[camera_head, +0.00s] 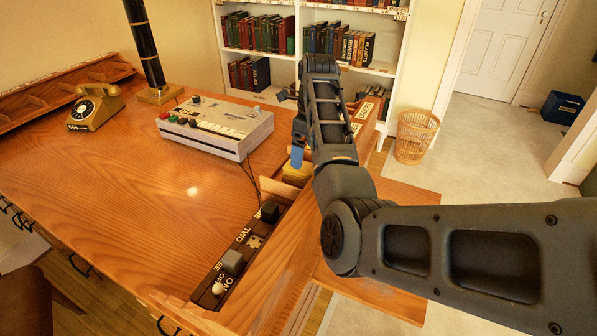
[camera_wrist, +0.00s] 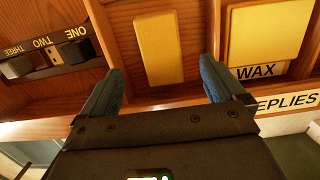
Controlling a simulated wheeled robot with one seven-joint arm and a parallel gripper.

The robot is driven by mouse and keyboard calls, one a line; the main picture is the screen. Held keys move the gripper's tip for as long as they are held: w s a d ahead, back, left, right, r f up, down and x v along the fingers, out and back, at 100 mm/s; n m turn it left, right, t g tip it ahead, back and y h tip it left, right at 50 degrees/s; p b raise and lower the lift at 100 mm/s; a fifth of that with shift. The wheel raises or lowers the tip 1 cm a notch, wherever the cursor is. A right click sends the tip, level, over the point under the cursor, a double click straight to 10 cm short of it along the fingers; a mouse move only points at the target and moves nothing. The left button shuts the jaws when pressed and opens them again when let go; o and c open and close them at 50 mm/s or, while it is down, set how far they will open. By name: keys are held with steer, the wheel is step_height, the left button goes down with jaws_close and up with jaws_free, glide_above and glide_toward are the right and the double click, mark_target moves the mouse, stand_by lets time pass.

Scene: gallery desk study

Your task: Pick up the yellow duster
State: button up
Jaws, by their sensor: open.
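A yellow oblong block (camera_wrist: 158,48), which I take for the yellow duster, lies in a wooden compartment in the wrist view. My gripper (camera_wrist: 162,68) is open, with one blue-padded finger to each side of the block's near end. The fingers look apart from it, and nothing is held. A wider yellow slab (camera_wrist: 268,32) lies in the compartment to the right, above a "WAX" label. In the head view, a patch of yellow (camera_head: 298,170) shows below a blue fingertip at the desk's right side; my arm hides much of that area.
Wooden dividers (camera_wrist: 104,30) flank the block's compartment. A switch panel (camera_wrist: 45,52) marked ONE, TWO, THREE is to the left. On the desk (camera_head: 130,185) stand a keyed machine (camera_head: 215,127), a telephone (camera_head: 95,107) and a dark column (camera_head: 145,45). A wicker basket (camera_head: 414,137) stands on the floor.

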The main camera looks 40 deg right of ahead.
mark_target(304, 167)
steer(key=f, duration=0.5)
steer(key=f+p, duration=0.1)
steer(key=f, duration=0.1)
steer(key=shift+w+f, duration=0.15)
steer(key=shift+w, duration=0.15)
steer(key=shift+c, duration=0.4)
steer(key=c, duration=1.1)
